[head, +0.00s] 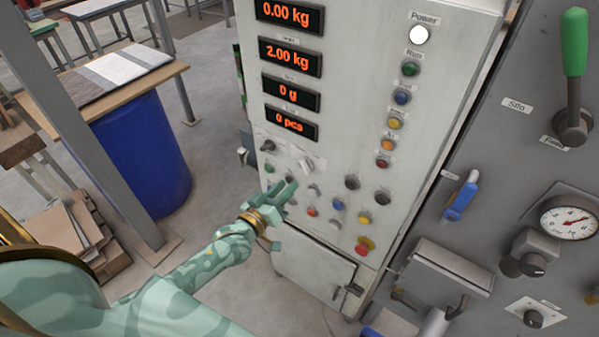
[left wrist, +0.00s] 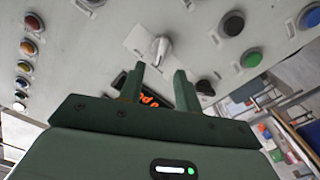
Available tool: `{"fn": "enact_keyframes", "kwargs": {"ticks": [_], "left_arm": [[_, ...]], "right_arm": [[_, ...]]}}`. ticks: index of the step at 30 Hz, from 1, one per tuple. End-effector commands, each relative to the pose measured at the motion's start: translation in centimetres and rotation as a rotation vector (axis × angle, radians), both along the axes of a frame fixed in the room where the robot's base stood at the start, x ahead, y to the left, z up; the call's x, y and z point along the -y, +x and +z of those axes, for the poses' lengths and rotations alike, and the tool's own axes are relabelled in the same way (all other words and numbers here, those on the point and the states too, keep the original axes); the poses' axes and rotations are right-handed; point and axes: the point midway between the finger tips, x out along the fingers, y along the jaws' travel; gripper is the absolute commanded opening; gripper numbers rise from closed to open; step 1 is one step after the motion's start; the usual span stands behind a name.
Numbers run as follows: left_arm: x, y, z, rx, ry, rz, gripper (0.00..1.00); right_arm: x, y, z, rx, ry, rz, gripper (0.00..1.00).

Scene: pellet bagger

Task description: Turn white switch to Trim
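The white switch (head: 306,164) is a small pale knob on the upright front panel of the grey cabinet, below the red number displays. In the left wrist view the white switch (left wrist: 160,48) sits on a pale square plate, just beyond my fingertips. Its label wording is too small to read. My left gripper (head: 283,188) is in front of the panel, a little below and left of the switch in the head view. In the left wrist view its two green fingers (left wrist: 158,86) are apart with nothing between them. My right gripper is out of view.
Black knobs (head: 352,181) and several coloured buttons (head: 366,218) sit close around the switch. A grey panel with a green-handled lever (head: 574,45) and a gauge (head: 568,221) stands at right. A blue barrel (head: 150,155) and a table (head: 168,72) are at left.

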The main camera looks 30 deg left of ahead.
Motion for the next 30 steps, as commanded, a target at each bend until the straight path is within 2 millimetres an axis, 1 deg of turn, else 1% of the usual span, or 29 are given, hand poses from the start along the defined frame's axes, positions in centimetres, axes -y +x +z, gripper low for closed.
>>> {"fn": "enact_keyframes", "kwargs": {"ticks": [1,3,6,9,14,21,22,23,24,25,30], "left_arm": [[0.2,1.3,0.0,0.002,0.0,0.001,0.34],[0.4,2.8,0.0,0.002,0.0,0.001,0.34],[0.7,4.6,0.0,0.001,0.0,0.0,0.34],[0.8,5.8,-0.1,0.0,0.001,0.001,0.34],[0.9,6.6,-0.1,-0.002,0.001,0.0,0.34],[0.9,6.7,-0.1,-0.002,0.001,0.0,0.34],[0.9,6.7,-0.1,-0.002,0.001,0.0,0.28],[0.9,6.7,-0.1,-0.002,0.001,0.0,0.2],[0.9,6.7,-0.1,-0.002,0.001,0.0,0.09],[0.9,6.7,-0.1,-0.002,0.001,0.0,0.0],[0.9,6.7,-0.1,-0.002,0.001,0.0,0.0]], "right_arm": [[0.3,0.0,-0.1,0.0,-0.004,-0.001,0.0],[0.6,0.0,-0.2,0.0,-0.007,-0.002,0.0],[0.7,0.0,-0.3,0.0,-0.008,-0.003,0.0],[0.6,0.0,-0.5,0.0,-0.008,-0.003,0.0],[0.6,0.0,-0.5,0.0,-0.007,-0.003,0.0],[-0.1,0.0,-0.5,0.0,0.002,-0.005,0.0],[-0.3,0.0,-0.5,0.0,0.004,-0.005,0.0],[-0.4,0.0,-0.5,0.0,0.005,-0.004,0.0],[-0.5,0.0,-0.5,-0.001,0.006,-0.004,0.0],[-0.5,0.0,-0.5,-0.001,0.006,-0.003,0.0],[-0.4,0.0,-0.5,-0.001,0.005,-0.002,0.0]]}}
